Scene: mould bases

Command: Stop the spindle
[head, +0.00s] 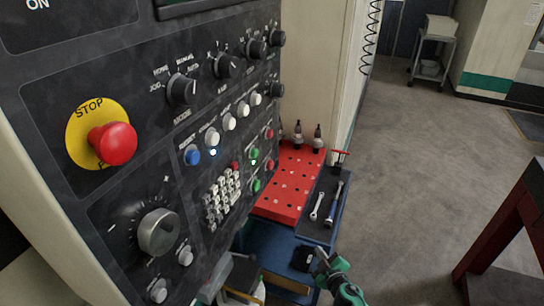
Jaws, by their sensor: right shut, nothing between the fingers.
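A dark machine control panel (120,190) fills the left of the head view. A large red mushroom stop button (113,143) stands out on a yellow disc at its left. Small green buttons (254,153) and red buttons (270,163) sit at its right edge, with a small lit lamp below the upper green one. Their labels are too small to read. My right gripper (321,256) is low in the view, right of the panel and apart from it. It is shut and empty. My left gripper does not show clearly.
The panel also carries a keypad (222,198), a large dial (158,233), white buttons and knobs. A blue cart with a red holed tray (285,190), wrenches (333,205) and tool holders stands beyond my right gripper. Open floor (420,170) lies to the right.

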